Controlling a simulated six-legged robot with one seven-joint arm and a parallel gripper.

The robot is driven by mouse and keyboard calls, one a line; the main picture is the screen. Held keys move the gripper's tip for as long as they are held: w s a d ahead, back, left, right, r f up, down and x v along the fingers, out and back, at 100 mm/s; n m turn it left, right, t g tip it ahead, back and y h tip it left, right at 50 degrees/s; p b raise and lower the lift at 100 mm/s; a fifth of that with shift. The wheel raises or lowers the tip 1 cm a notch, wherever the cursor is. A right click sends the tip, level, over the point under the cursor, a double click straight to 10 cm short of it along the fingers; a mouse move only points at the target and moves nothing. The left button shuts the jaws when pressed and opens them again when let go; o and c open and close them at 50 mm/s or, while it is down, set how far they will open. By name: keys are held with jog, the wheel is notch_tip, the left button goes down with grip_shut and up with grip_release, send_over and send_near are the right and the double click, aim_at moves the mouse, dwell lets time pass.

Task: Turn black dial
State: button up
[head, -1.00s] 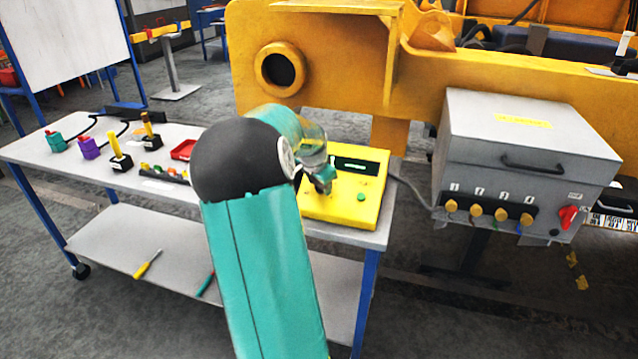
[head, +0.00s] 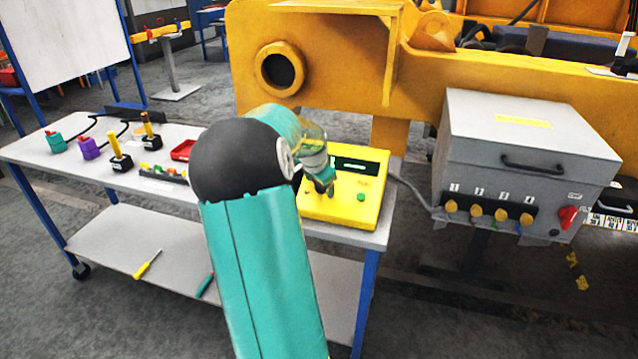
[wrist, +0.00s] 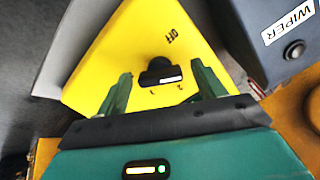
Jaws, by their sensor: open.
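The black dial (wrist: 160,74) shows in the wrist view on a bright yellow panel (wrist: 115,50), with the word OFF printed close by. A white mark lies on the dial's near edge. My gripper (wrist: 161,70) is open, with one green finger on each side of the dial in that view. Whether the fingers touch the dial, I cannot tell. In the head view my gripper (head: 326,188) is low over the yellow console (head: 345,212) on the table. My arm hides part of the console there, and I cannot make out the dial.
The console also bears a green button (head: 361,197) and a dark display (head: 350,164). Left on the table (head: 60,160) are joysticks and a red tray (head: 184,150). A grey box (head: 520,150) with a red switch stands right. A WIPER label (wrist: 287,24) shows in the wrist view.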

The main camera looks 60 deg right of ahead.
jog(key=v, duration=1.3)
jog(key=shift+s+a+r, duration=0.15)
jog(key=shift+a+r, duration=0.1)
jog(key=shift+r, duration=0.1)
jog(key=w+a+r+n+t+y, duration=0.15)
jog(key=w+a+n, duration=0.3)
jog(key=a, duration=0.85)
jog(key=w+a+n+t+y, duration=0.2)
jog(key=w+a+n, duration=0.3)
jog(key=a, duration=0.9)
jog(key=s+a+f+n, duration=0.1)
jog(key=s+a+n, duration=0.2)
jog(key=a, duration=0.5)
jog(key=s+a+f+n+y, duration=0.1)
jog(key=s+a+n, duration=0.2)
jog(key=a+n, duration=0.2)
jog(key=s+a+f+n+t, duration=0.1)
jog(key=s+a+n, duration=0.2)
jog(key=a, duration=0.8)
jog(key=shift+a+f+n, duration=0.15)
jog(key=shift+n, duration=0.7)
jog(key=shift+s+y, duration=0.1)
jog(key=shift+y, duration=0.15)
jog(key=c, duration=0.7)
